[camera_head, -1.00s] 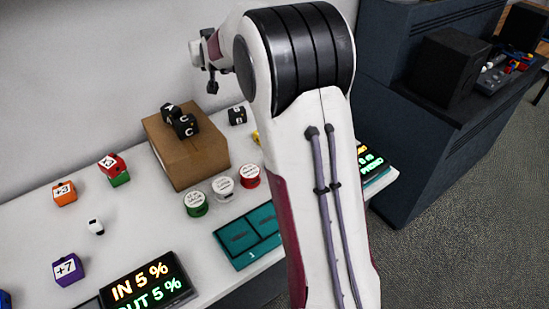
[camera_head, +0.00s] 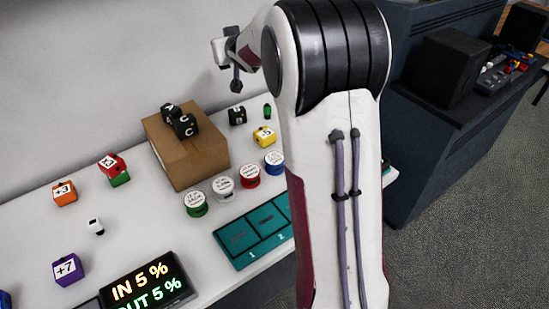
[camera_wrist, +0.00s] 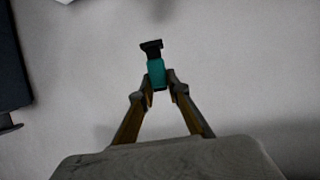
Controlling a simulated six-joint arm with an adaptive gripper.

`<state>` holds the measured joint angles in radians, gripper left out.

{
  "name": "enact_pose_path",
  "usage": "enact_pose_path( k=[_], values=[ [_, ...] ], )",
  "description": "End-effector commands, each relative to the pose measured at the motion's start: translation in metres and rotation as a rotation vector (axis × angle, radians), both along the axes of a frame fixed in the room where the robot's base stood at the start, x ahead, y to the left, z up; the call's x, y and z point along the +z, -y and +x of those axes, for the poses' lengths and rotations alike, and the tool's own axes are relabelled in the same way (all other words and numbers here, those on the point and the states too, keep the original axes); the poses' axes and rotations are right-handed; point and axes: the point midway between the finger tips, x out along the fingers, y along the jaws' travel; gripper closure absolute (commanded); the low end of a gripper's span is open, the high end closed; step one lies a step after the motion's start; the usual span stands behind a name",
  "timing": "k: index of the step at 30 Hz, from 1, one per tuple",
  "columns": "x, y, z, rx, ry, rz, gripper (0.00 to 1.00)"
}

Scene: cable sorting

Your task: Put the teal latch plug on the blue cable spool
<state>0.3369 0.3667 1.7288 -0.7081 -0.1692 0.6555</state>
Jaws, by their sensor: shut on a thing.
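The teal latch plug (camera_wrist: 157,72) is held between the fingertips of my gripper (camera_wrist: 159,86) in the wrist view, with its dark latch end pointing away from my gripper. Behind it is only a plain pale surface. In the head view my arm stands in front of the table and hides my gripper and the plug. The blue cable spool (camera_head: 274,163) stands upright on the table just left of my arm, at the right end of a row of spools. Its white labelled top looks clear.
Red (camera_head: 249,176), white (camera_head: 223,188) and green (camera_head: 195,204) spools stand left of the blue one. A cardboard box (camera_head: 187,152) with black cubes is behind. A teal numbered tray (camera_head: 237,250) lies in front.

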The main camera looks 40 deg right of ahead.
Motion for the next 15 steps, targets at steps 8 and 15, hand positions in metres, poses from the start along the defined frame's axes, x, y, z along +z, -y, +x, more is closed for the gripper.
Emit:
enact_pose_path(
  k=[8,15],
  values=[
    [0.000,0.019,-0.025,0.019,0.000,-0.001,1.00],
    [-0.008,0.039,-0.071,0.066,-0.002,0.002,1.00]
  ],
)
